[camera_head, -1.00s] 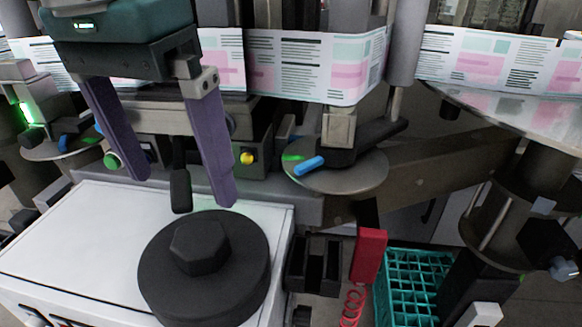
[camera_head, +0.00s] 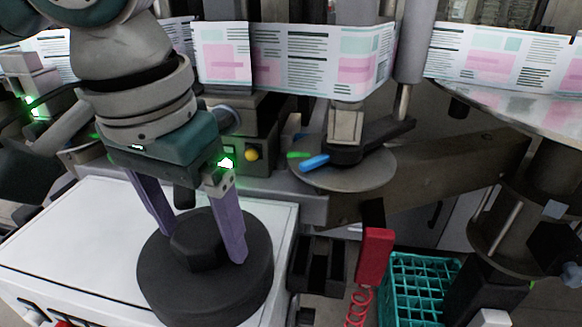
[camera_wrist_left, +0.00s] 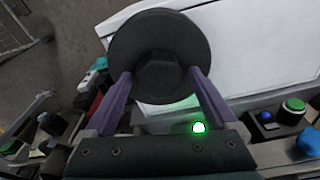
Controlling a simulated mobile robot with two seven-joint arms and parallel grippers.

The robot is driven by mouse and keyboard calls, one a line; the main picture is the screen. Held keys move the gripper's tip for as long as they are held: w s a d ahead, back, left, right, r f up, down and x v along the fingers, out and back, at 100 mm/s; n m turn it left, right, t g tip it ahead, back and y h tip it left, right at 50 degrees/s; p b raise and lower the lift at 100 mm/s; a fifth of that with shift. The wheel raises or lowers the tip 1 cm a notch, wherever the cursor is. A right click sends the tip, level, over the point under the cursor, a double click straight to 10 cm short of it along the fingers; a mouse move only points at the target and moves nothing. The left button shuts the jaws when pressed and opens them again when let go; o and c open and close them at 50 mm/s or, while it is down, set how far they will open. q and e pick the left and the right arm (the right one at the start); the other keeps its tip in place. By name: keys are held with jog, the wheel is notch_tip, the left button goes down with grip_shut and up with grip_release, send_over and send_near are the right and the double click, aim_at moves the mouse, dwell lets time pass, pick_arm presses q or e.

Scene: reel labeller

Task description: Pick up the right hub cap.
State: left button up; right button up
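The hub cap (camera_head: 205,296) is a black round disc with a raised six-sided boss in its middle. It lies flat on the white cabinet top, and it also shows in the left wrist view (camera_wrist_left: 160,28). My left gripper (camera_head: 202,246) is over it, pointing down, with its two purple fingers apart on either side of the boss. In the left wrist view the fingertips (camera_wrist_left: 160,74) are close beside the boss; I cannot tell whether they touch it. My right gripper is not in view.
The white cabinet top (camera_head: 60,225) is clear left of the hub cap. Right of it are a black slotted holder (camera_head: 318,268), a red block (camera_head: 374,255) with a coiled cord and a teal crate (camera_head: 415,275). A metal disc (camera_head: 350,178) and the printed label web (camera_head: 300,60) are behind.

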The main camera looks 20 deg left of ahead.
pick_arm(q)
grip_shut()
dwell(0.5)
jog(key=shift+r, duration=0.1)
